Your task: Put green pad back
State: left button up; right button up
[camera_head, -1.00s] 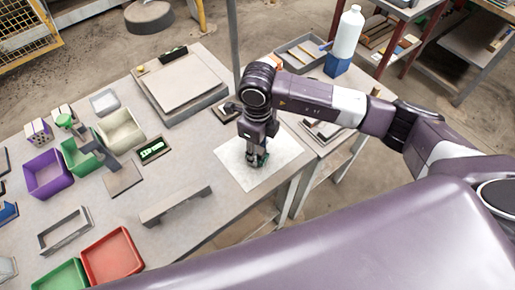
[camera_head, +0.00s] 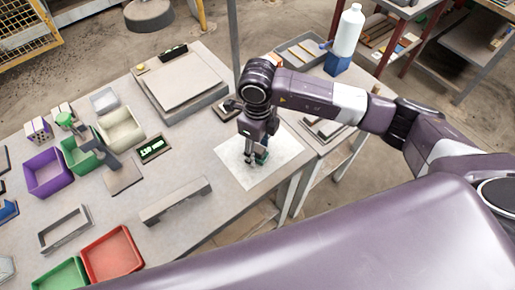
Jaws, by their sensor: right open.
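My right gripper (camera_head: 252,158) points down over a white sheet (camera_head: 281,170) at the right end of the grey table, its fingers open. A small dark green object (camera_head: 262,157), which looks like the green pad, is on the sheet just right of the fingers. The gripper partly hides it, and I cannot tell whether they touch. My left gripper is not in view.
A scale-like device (camera_head: 183,85) stands behind. At left are a purple bin (camera_head: 47,174), a green bin (camera_head: 78,158), a cream bin (camera_head: 122,130) and a red tray (camera_head: 112,256). A grey bracket (camera_head: 177,203) lies left of the sheet.

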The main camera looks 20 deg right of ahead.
aim_at(257, 148)
notch_tip(257, 148, up, 12)
jog(key=b, duration=0.3)
jog(key=shift+f, duration=0.2)
